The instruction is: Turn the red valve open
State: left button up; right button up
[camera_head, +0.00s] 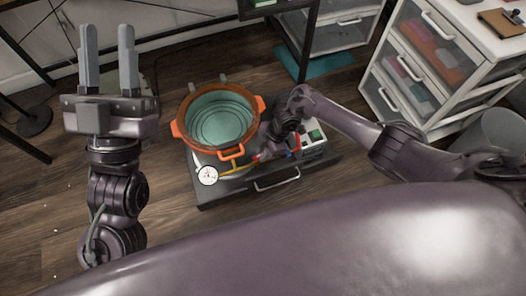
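A small red part (257,157), which looks like the red valve, shows at the end of a yellow pipe (236,169) on the board. It is mostly hidden by my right gripper (263,151), which reaches down over it from the right. I cannot tell whether the fingers touch it or how far apart they are. A white round gauge (207,175) sits to the left of the pipe. My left gripper (107,36) is raised at the left, its two fingers pointing up with a gap between them, empty and away from the board.
An orange pot (178,111) with a teal inside stands at the back left of the board, close to the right gripper. White drawer units (425,60) stand at the right. Open wooden floor lies to the left.

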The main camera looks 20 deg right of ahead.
jog(key=o, duration=0.4)
pick_arm(q)
jog(key=shift+w, duration=0.1)
pick_arm(e)
jog(key=shift+r, duration=0.1)
